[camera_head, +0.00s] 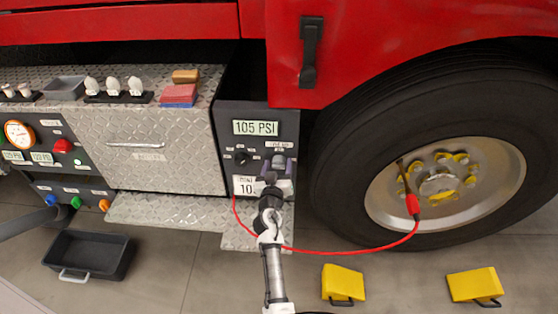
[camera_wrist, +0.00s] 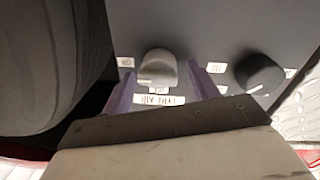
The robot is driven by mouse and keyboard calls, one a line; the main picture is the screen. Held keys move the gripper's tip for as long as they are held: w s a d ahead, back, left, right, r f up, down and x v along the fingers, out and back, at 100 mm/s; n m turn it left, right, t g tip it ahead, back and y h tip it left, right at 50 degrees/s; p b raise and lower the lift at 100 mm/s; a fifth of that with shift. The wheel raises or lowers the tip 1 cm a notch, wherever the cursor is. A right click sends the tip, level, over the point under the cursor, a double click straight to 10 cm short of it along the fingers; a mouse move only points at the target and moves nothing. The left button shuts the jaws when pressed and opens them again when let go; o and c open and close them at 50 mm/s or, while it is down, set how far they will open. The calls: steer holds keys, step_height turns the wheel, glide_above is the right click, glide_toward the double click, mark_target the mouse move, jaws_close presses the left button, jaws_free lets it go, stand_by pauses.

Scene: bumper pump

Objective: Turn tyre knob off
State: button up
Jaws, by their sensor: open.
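A grey knob (camera_head: 279,160) sits on the dark panel (camera_head: 226,125) under the 105 PSI display (camera_head: 255,127). In the wrist view the grey knob (camera_wrist: 157,66) shows large, with an upside-down label I cannot read surely. A black knob (camera_head: 241,157) is to its left; in the wrist view the black knob (camera_wrist: 260,73) is to its right. My gripper (camera_head: 279,169) is at the panel, open. In the wrist view my gripper's purple fingers (camera_wrist: 162,86) stand one on each side of the grey knob, with gaps. I cannot tell whether they reach past its face.
The big tyre (camera_head: 335,150) stands right of the panel. A red hose (camera_head: 350,252) runs from below the panel to the wheel. Yellow chocks (camera_head: 343,283) lie on the floor. A diamond-plate step (camera_head: 165,210) and a black bin (camera_head: 88,256) are left.

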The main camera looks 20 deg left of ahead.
steer(key=shift+c, duration=0.2)
steer(key=c, duration=0.9)
steer(key=shift+o, duration=0.2)
steer(key=shift+n, duration=0.4)
steer(key=n+b, duration=0.1)
steer(key=n, duration=0.1)
steer(key=shift+a+f+n+b, duration=0.1)
steer(key=shift+a+n+b, duration=0.05)
steer(key=shift+n+b, duration=0.25)
steer(key=n+b, duration=0.1)
steer(key=n, duration=0.4)
steer(key=shift+a+f+n+y, duration=0.1)
steer(key=shift+n+y, duration=0.2)
steer(key=shift+n, duration=0.1)
steer(key=n, duration=0.4)
steer(key=shift+n, duration=0.4)
steer(key=shift+f+n+y+p, duration=0.2)
steer(key=shift+n+p, duration=0.1)
steer(key=shift+n, duration=0.85)
steer(key=shift+f+n+y+p, duration=0.1)
steer(key=shift+n+y+p, duration=0.15)
steer(key=shift+n, duration=0.9)
